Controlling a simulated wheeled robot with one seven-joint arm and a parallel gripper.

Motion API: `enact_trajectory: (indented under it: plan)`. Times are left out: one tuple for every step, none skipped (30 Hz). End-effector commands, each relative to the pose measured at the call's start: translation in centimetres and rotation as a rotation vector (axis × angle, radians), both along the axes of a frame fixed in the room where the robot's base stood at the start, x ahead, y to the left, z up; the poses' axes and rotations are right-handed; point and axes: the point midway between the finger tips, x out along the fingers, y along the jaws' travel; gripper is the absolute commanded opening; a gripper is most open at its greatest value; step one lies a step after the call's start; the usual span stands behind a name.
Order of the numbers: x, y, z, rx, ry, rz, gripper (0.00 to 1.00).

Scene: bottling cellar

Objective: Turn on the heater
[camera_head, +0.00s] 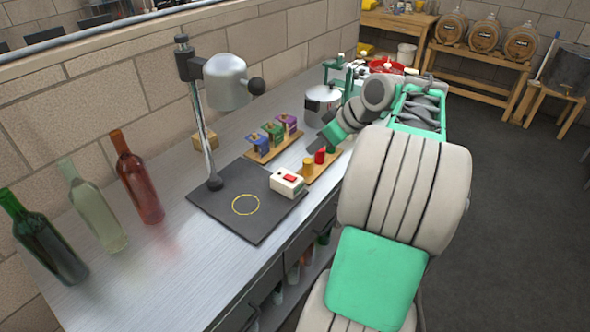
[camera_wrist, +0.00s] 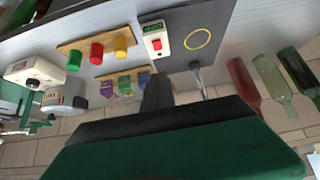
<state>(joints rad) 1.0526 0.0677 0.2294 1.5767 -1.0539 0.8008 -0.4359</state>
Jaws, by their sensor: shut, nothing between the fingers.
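A white control box (camera_head: 287,183) with a red switch sits on the right edge of a dark mat (camera_head: 225,212). On the mat stands a pole with a rounded grey metal heater head (camera_head: 226,82) and a black knob. In the wrist view, which looks upside down, the box (camera_wrist: 156,40) shows its red switch and a dark panel with green marks. My gripper (camera_wrist: 157,84) is shut and empty, apart from the box. In the head view my gripper (camera_head: 327,141) is small, partly hidden by my wrist, beyond the box near the colored capsules.
A wooden strip (camera_head: 324,166) with yellow, red and green cylinders lies close behind the box. Several bottles (camera_head: 137,178) stand at the left.

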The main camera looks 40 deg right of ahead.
Motion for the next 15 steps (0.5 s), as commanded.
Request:
enact_trajectory:
  plan:
    - [0.0,0.0,-0.1,0.001,0.0,-0.001,0.0]
    - [0.0,0.0,-0.1,0.001,0.0,-0.002,0.0]
    - [0.2,0.0,-0.3,0.002,0.001,-0.001,0.0]
    - [0.3,0.1,-0.5,0.002,0.001,0.0,0.0]
    - [0.5,0.2,-0.8,0.003,0.001,0.001,0.0]
    - [0.8,0.4,-1.2,0.003,0.001,0.0,0.0]
    - [1.1,0.5,-1.6,0.004,0.001,0.002,0.0]
    - [1.4,0.7,-2.1,0.004,0.002,0.002,0.0]
    - [1.9,0.9,-2.7,0.004,0.002,0.004,0.0]
    - [2.4,1.0,-3.2,0.004,0.001,0.003,0.0]
    - [2.7,1.2,-3.7,0.004,0.002,0.004,0.0]
    - [3.3,1.4,-4.4,0.004,0.003,0.005,0.0]
    - [3.7,1.5,-4.9,0.005,0.003,0.004,0.0]
    - [4.0,1.6,-5.5,0.004,0.003,0.005,0.0]
    - [4.6,1.8,-6.1,0.004,0.002,0.004,0.0]
